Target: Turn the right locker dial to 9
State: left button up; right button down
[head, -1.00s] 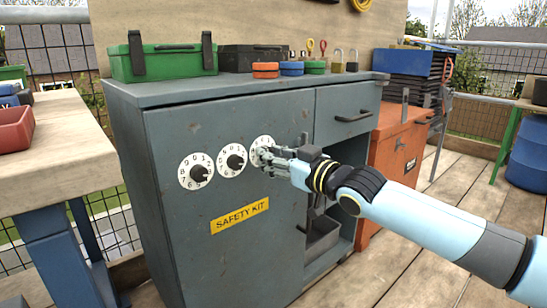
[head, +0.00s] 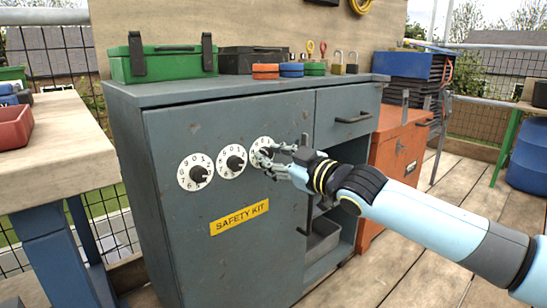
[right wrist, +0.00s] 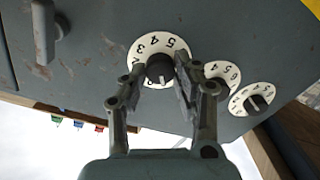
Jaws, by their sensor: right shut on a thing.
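The right locker dial (head: 262,144) is a white numbered disc on the grey locker door, the rightmost of three in the head view. In the right wrist view the same dial (right wrist: 152,45) shows 3, 4 and 5 along its visible edge. My right gripper (right wrist: 160,72) is shut on the dial's black knob (right wrist: 159,69), one finger on each side. In the head view my right gripper (head: 268,157) covers much of the dial, so its setting cannot be read. The middle dial (head: 232,161) and left dial (head: 195,172) are beside it, untouched. My left gripper is not in view.
The door handle (head: 303,140) is close to my right gripper. A green toolbox (head: 163,60) and padlocks stand on the locker top. A workbench (head: 60,150) is at left.

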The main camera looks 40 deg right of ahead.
aim_at(262, 108)
jog(key=c, duration=1)
grip_release()
notch_tip(262, 108, up, 10)
jog(key=shift+f, duration=0.1)
